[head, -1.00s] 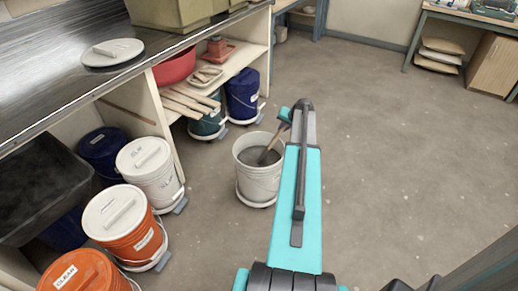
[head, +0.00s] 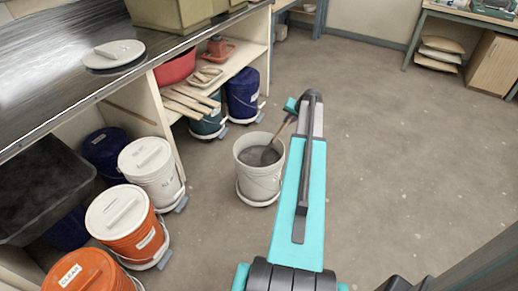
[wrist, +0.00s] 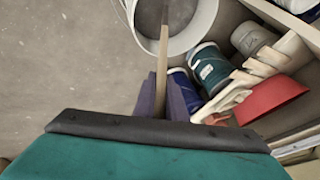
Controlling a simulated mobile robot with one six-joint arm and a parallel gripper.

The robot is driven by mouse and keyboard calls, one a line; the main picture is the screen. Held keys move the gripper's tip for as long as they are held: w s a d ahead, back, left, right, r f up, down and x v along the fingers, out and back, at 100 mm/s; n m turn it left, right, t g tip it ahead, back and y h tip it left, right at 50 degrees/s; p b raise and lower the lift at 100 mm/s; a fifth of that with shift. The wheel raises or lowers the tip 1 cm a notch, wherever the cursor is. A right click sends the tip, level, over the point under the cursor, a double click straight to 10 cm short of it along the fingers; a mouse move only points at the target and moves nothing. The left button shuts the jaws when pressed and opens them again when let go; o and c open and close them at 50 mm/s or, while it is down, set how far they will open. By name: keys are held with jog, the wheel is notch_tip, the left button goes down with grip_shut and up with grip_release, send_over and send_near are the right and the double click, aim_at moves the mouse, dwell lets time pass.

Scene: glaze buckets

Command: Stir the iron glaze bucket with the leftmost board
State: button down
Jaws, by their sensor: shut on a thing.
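An open white bucket (head: 257,182) of grey glaze stands on the floor beside the shelf. No readable label shows on it, so I cannot tell that it is the iron glaze. My gripper (wrist: 162,98) is shut on a wooden board (wrist: 164,40), which also shows in the head view (head: 280,136). The board slants down into the bucket, its lower end dark and inside the rim at the glaze. In the wrist view the bucket's rim (wrist: 205,28) is at the top. My arm hides most of the gripper in the head view.
Several loose boards (head: 188,103) lie on the low shelf near a red bowl (head: 174,68). Lidded white (head: 150,172), orange (head: 125,225) and blue (head: 241,95) buckets line the counter. The floor to the right is clear.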

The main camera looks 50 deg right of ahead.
jog(key=shift+s+d+r+p, duration=0.2)
jog(key=shift+s+r+p, duration=0.3)
jog(key=shift+r, duration=0.65)
jog(key=shift+s+d+r+p, duration=0.15)
jog(key=shift+s+r+p, duration=0.3)
jog(key=shift+r, duration=0.65)
jog(key=shift+s+d+r+p, duration=0.2)
jog(key=shift+s+r+p, duration=0.25)
jog(key=shift+r, duration=0.7)
jog(key=shift+r+p, duration=1.3)
jog(key=shift+r, duration=1.2)
jog(key=shift+w, duration=0.1)
